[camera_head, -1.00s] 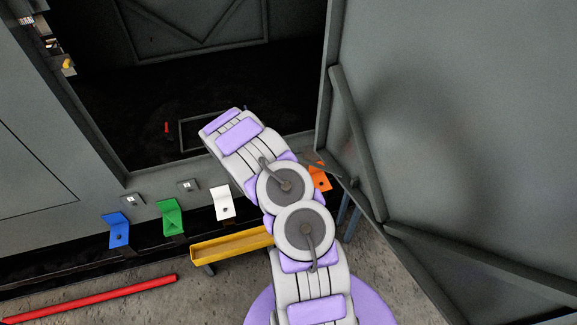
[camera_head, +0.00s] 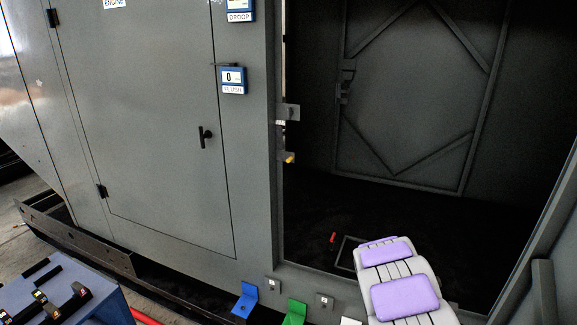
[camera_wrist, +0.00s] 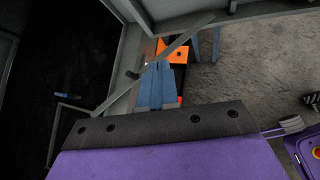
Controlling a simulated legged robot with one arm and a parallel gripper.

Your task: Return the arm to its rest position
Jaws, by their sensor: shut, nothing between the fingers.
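My arm (camera_head: 401,285), white with purple pads, rises from the bottom edge right of centre in the head view, in front of the dark enclosure opening. Its outer end and my gripper are out of that view. In the wrist view my gripper (camera_wrist: 157,70) shows as two blue-grey fingers lying together, shut, with nothing seen between them. Beyond the fingertips is an orange bracket (camera_wrist: 180,46) by the enclosure's lower edge. The fingers look apart from it, but the exact gap cannot be told.
An open door (camera_head: 548,270) stands at the right. Blue (camera_head: 245,300), green (camera_head: 294,312) and white (camera_head: 350,321) brackets line the sill. A closed door (camera_head: 140,130) with a black handle fills the left. A blue box (camera_head: 100,302) with black items sits at lower left.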

